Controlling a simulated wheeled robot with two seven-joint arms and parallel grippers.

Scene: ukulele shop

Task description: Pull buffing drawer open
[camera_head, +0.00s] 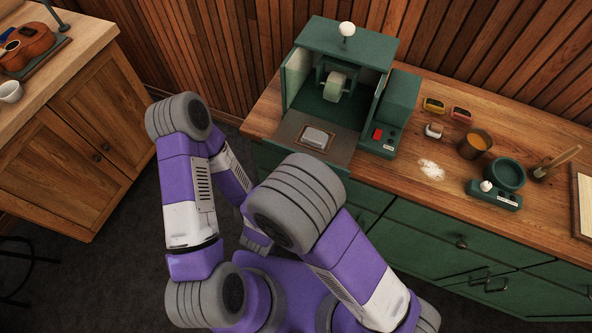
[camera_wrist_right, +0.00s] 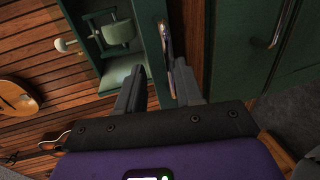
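The green buffing housing (camera_head: 362,48) stands on the counter with a pale wheel (camera_head: 335,86) inside. A tray with a grey block (camera_head: 314,138) lies at its front, above a green front edge (camera_head: 335,169). In the right wrist view, a green front panel (camera_wrist_right: 153,45) carries a metallic bar handle (camera_wrist_right: 167,42). My right gripper (camera_wrist_right: 158,84) is open, its fingers apart close to the handle. The right finger overlaps the handle's lower end; I cannot tell whether they touch. In the head view my arm hides this gripper. My left gripper is not visible.
A white knob (camera_head: 347,29) tops the housing, and a red switch (camera_head: 378,134) is at its right. Cups, small tins and a green dish (camera_head: 507,172) stand farther right. Green cabinets (camera_head: 440,235) with handles run below the counter. A wooden cabinet (camera_head: 75,140) stands left.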

